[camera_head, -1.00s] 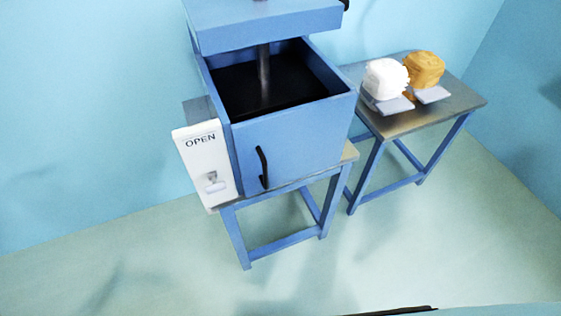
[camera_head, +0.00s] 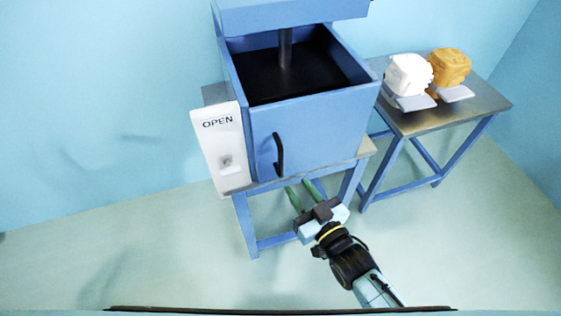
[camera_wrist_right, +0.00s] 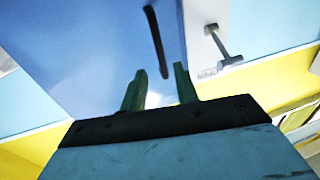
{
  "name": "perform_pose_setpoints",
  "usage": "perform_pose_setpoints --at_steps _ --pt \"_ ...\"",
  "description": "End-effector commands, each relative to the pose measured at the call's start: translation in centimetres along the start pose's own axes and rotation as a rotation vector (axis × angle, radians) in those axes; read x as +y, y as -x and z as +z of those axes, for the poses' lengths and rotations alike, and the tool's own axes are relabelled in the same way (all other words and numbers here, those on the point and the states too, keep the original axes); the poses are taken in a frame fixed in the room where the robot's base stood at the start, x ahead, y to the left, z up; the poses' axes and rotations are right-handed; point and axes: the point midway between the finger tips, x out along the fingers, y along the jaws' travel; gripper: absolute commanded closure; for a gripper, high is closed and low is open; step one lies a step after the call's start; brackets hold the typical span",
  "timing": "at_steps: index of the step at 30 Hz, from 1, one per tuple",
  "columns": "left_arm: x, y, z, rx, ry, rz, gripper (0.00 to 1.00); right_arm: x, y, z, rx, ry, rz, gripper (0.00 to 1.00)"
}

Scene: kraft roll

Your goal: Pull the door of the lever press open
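The lever press (camera_head: 240,62) is a blue open-topped box on a stand. Its front door (camera_head: 325,130) is a blue panel that looks shut, with a black upright bar handle (camera_head: 279,155). My right gripper (camera_head: 298,184), with green fingers, is below and slightly right of the handle in the head view. It is open and empty. In the right wrist view, the handle (camera_wrist_right: 155,42) lies beyond the fingertips (camera_wrist_right: 160,69), roughly in line with the gap and apart from them. The left gripper is not in view.
A white panel marked OPEN (camera_head: 215,140) with a small lever (camera_head: 227,165) is left of the door. A side table (camera_head: 445,117) at the right holds a white bundle (camera_head: 409,73) and an orange bundle (camera_head: 450,66) on grey trays. The floor in front is clear.

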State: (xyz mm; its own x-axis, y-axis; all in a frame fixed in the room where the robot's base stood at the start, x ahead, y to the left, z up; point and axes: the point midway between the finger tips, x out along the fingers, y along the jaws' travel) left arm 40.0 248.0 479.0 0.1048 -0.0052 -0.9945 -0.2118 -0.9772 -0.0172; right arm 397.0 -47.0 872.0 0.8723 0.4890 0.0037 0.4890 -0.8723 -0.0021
Motion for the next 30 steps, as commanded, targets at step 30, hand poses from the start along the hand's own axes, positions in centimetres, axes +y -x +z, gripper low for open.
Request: perform_pose_setpoints --at_steps 30 --pt "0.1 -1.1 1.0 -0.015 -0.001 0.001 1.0 0.0 -9.7 0.1 -0.003 0.0 0.001 0.84"
